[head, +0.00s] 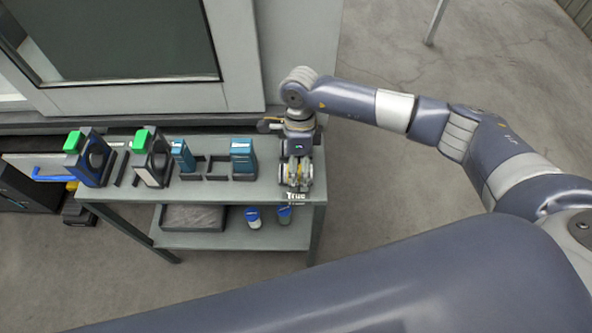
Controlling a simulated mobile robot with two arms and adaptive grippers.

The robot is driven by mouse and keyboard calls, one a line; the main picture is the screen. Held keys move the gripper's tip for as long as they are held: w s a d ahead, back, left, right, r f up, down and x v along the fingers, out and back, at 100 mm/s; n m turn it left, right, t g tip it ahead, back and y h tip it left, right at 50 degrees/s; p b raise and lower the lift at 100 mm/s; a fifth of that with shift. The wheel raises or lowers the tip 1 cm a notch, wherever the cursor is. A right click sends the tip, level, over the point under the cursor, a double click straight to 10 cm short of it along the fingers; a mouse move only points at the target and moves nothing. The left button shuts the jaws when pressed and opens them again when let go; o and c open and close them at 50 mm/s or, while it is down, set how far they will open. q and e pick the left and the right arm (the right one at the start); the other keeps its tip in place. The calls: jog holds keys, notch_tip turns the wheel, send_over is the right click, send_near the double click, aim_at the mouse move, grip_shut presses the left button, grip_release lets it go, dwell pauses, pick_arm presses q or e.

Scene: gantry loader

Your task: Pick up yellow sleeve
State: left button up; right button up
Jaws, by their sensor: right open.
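My right gripper (295,178) points down over the right end of the grey table (225,193), with its fingers apart. A small patch of yellow shows between its fingers. I cannot tell whether this is the yellow sleeve or part of the gripper, because the gripper hides most of that spot. No sleeve shows clearly elsewhere on the table. A small yellow thing (72,186) also shows left of the table, too small to identify. My left gripper is not in view.
Two dark units with green tops (74,142) (140,140) stand on the table's left, with blue items (183,157) (242,156) in dark holders to their right. The lower shelf holds a tray (193,218) and two small cylinders (253,217) (284,215). A windowed machine (240,60) stands behind.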

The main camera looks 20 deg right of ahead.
jog(key=shift+c, duration=0.3)
jog(key=c, duration=1.4)
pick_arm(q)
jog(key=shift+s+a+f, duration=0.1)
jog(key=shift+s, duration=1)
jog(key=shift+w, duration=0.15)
pick_arm(e)
jog(key=shift+r, duration=0.1)
